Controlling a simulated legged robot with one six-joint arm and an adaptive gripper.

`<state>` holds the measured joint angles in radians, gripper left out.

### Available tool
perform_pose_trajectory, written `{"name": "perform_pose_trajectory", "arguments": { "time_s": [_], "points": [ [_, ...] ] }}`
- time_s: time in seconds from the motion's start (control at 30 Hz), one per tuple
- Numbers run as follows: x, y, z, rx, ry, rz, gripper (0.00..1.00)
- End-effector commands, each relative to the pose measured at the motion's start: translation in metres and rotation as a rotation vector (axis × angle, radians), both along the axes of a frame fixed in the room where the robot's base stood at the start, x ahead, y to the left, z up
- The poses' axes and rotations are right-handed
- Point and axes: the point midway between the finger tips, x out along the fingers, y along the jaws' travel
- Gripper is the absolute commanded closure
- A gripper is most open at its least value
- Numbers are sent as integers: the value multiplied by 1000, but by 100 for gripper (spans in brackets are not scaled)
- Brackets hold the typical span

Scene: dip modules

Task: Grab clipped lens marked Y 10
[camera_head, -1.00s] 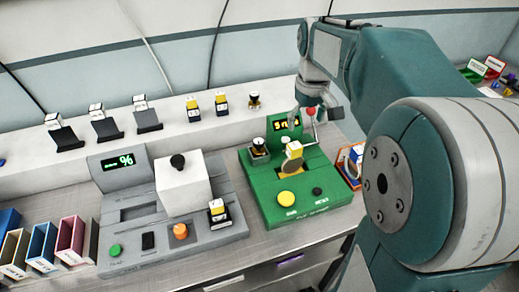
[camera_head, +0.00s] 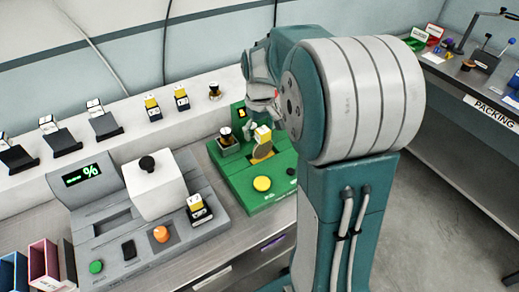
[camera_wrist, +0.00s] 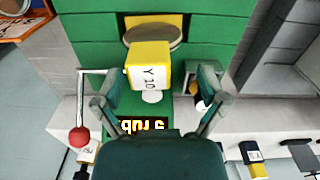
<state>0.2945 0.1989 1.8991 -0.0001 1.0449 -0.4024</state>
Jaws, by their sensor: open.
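The clipped lens is a yellow-and-white block labelled "Y 10" (camera_wrist: 149,72) with a grey disc (camera_wrist: 155,36) beside it. In the head view, the yellow-and-white block (camera_head: 263,133) and the disc (camera_head: 262,151) stand upright on the green machine (camera_head: 232,178). My gripper (camera_wrist: 158,86) is open in the wrist view. One finger is on each side of the block, with visible gaps on both sides. The head view shows the gripper only partly, just behind the block, with my arm hiding part of it.
A red-knobbed lever (camera_wrist: 79,137) stands beside my gripper in the wrist view. Another small holder (camera_head: 226,138) sits on the green machine. The grey machine (camera_head: 130,228) with a white box (camera_head: 155,183) is to the left. More clipped pieces (camera_head: 152,107) stand on the back ledge.

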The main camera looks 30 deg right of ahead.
Motion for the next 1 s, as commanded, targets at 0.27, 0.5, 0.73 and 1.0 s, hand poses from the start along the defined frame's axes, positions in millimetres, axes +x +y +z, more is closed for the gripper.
{"name": "perform_pose_trajectory", "arguments": {
  "time_s": [0.27, 0.5, 0.73, 1.0],
  "points": [
    [0, -1, -9, 1, -1, -1, 9],
    [0, 1, -8, -1, -1, 0, 93],
    [0, 0, -9, 0, 0, -1, 100],
    [0, 0, -1, -1, -2, 0, 100]
  ]
}}
